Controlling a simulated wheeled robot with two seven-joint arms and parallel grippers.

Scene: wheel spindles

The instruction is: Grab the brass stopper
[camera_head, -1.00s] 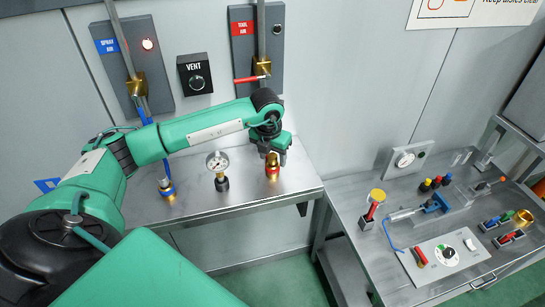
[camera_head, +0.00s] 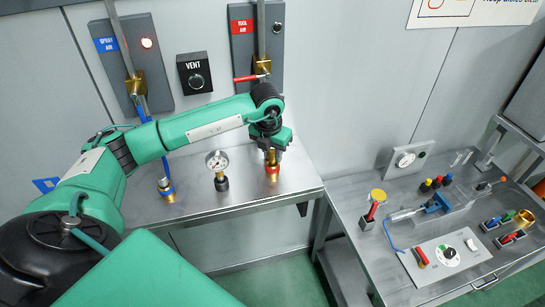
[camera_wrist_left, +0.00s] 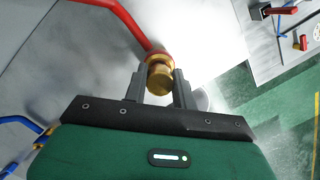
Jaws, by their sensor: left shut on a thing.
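The brass stopper (camera_wrist_left: 160,78) sits at the end of the red line, against a red collar, in the left wrist view. In the head view, the brass piece (camera_head: 272,157) stands above a red ring at the right part of the bench. My left gripper (camera_head: 273,150) reaches down over it from above. In the wrist view, the fingers of my left gripper (camera_wrist_left: 160,88) stand on both sides of the stopper and are shut on it. It still appears to be against the red collar. My right gripper is not in view.
The steel bench (camera_head: 225,200) also bears a gauge (camera_head: 218,162) and a blue-ringed brass fitting (camera_head: 166,188), both left of my gripper. A second table (camera_head: 350,245) with a control plate and several coloured parts stands at the right. Wall panels rise behind the bench.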

